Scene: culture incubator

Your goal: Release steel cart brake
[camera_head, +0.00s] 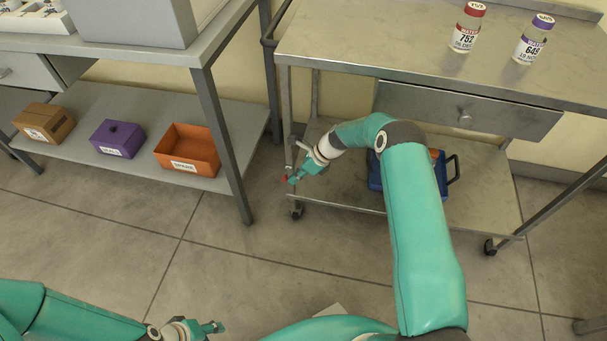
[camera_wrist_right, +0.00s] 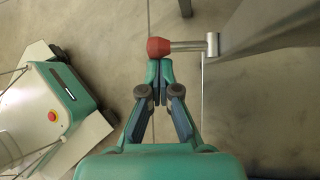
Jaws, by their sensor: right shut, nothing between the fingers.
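The steel cart (camera_head: 440,50) stands at the right in the head view, with a drawer, a lower shelf and casters. Its brake lever (camera_wrist_right: 190,46) is a short steel rod with a red knob (camera_wrist_right: 158,47), sticking out to the left from the cart's leg in the wrist view. In the head view the knob is a small red spot, partly hidden by my gripper. My right gripper (camera_wrist_right: 159,68) is shut and empty, its fingertips right at the knob; I cannot tell if they touch. My left gripper (camera_head: 216,327) is low in the head view, away from the cart.
Two labelled jars, red-capped (camera_head: 467,27) and purple-capped (camera_head: 534,38), stand on the cart top. A blue case (camera_head: 375,172) sits on its lower shelf behind my right arm. A grey bench (camera_head: 250,110) with an orange bin (camera_head: 187,150) stands left. The floor in front is clear.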

